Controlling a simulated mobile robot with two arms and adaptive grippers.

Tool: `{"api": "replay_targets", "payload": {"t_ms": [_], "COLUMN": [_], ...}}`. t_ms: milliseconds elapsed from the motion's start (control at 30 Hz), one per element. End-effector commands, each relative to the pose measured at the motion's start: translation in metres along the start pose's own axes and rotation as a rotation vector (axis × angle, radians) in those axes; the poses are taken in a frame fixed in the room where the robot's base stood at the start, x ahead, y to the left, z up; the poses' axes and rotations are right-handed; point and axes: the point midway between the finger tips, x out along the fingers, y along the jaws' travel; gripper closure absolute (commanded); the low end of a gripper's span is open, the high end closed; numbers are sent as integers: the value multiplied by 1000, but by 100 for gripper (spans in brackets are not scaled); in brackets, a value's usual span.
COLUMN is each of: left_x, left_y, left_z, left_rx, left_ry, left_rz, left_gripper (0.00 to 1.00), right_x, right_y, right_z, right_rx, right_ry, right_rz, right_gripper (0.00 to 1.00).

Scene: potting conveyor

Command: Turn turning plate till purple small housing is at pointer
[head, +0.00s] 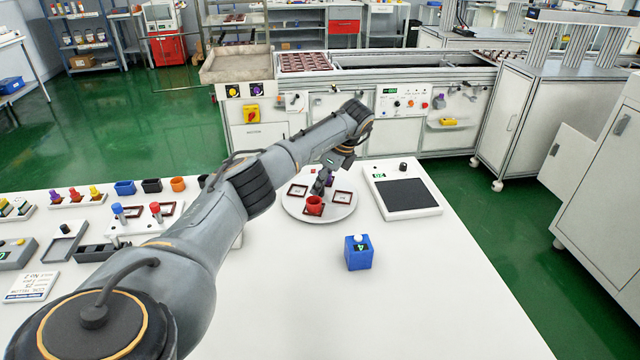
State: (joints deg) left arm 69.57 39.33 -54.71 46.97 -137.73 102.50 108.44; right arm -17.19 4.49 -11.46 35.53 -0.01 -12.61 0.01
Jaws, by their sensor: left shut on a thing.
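The turning plate (290,207) is a round white disc on the white table, in the middle of the head view. Dark red square frames sit around it, one at its left and one at its right. A red small housing (314,205) stands in the front frame. A purple small housing (330,181) shows only in part at the back of the plate, behind my gripper. My left gripper (318,191) points down at the plate's middle, just behind the red housing, and is shut. Its fingers hide what they hold there. I cannot make out the pointer. My right gripper is not in view.
A blue box with a white knob (358,254) stands in front of the plate. A white device with a dark pad (408,195) is close at the right. Coloured parts and holders fill the table's left. The table's front right is clear.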

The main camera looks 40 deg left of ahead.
Motion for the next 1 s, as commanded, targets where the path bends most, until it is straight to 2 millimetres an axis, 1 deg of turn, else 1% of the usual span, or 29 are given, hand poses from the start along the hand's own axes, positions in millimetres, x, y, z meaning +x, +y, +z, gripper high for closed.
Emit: {"api": "replay_targets", "payload": {"t_ms": [600,1000], "left_x": [-1,-2], "left_y": [-1,-1], "left_z": [1,1], "left_rx": [-267,-352], "left_ry": [0,0], "left_rz": [107,140], "left_gripper": [100,100], "right_x": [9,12], "right_y": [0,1], "right_z": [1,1], "right_rx": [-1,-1], "right_ry": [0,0], "right_rz": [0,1], "right_gripper": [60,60]}}
